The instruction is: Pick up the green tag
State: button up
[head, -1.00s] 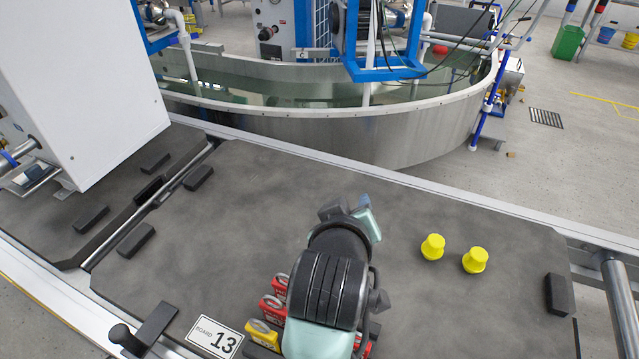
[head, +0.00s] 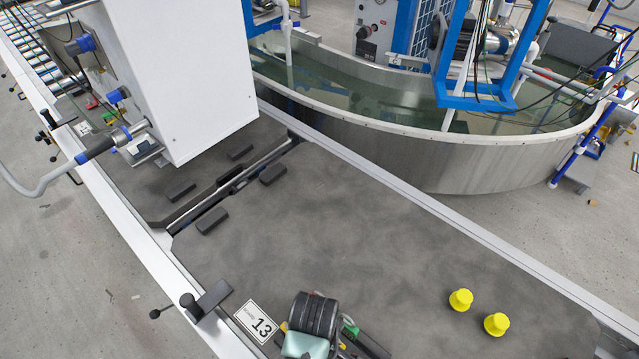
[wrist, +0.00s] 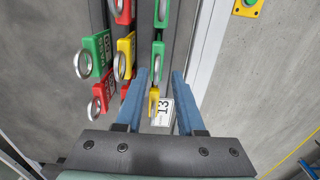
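Several green, red and yellow tags with metal rings sit on dark racks in the wrist view. A wide green tag (wrist: 96,54) with lettering is at the left. A narrow green tag (wrist: 158,60) is just ahead of my gripper, with another green tag (wrist: 161,13) above it. My gripper (wrist: 159,74) is open, its two blue fingers apart and nothing held between them. A yellow tag (wrist: 154,100) shows between the fingers, seemingly below them. In the head view my arm hides most of the tags; a small green part (head: 350,328) shows beside it.
A white card marked 13 (head: 257,322) lies by the board's front edge and shows in the wrist view (wrist: 161,111). Two yellow knobs (head: 461,300) (head: 496,324) stand at right. A white cabinet (head: 180,80) stands at left. The board's middle (head: 340,220) is clear.

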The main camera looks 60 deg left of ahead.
jog(key=shift+w+f, duration=0.2)
jog(key=shift+f, duration=3.75)
grip_shut()
